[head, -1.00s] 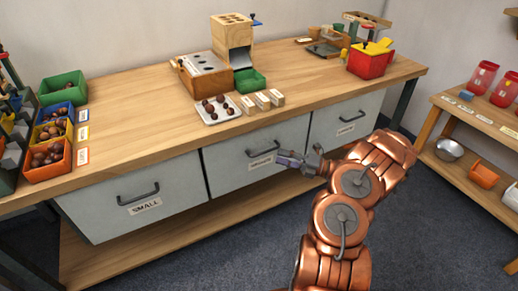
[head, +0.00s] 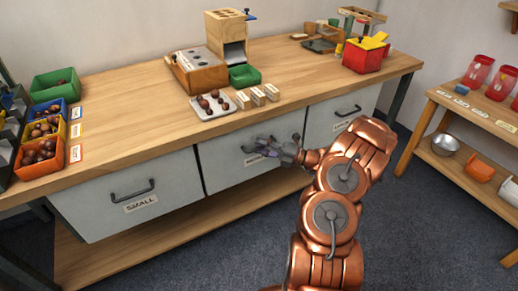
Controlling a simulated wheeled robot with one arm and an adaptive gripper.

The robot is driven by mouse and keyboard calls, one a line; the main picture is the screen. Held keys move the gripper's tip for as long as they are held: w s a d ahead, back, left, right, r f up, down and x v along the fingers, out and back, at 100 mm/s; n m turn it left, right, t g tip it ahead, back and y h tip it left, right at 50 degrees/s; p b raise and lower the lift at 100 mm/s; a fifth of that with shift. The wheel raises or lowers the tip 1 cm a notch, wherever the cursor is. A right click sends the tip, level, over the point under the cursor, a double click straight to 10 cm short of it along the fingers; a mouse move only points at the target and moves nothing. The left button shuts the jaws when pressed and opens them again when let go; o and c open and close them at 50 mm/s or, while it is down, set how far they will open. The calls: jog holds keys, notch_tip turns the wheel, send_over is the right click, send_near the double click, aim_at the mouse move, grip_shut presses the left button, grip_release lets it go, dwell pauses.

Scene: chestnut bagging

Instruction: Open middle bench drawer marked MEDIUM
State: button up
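The middle bench drawer (head: 228,168) has a pale grey front and looks closed, roughly level with the drawers beside it. Its label (head: 252,160) is partly covered and too small to read clearly. My gripper (head: 262,148) is at the drawer's handle, coming in from the right, and its fingers overlap the handle in the picture. The handle is mostly hidden behind the fingers. I cannot tell whether the fingers are closed around it or only beside it.
The SMALL drawer (head: 95,205) is at left and another closed drawer (head: 340,118) at right. The wooden benchtop (head: 130,125) holds a chestnut tray (head: 212,112), small blocks and colored bins. A side shelf (head: 462,165) stands at right. The floor in front is clear.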

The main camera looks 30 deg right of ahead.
grip_shut()
dwell(0.5)
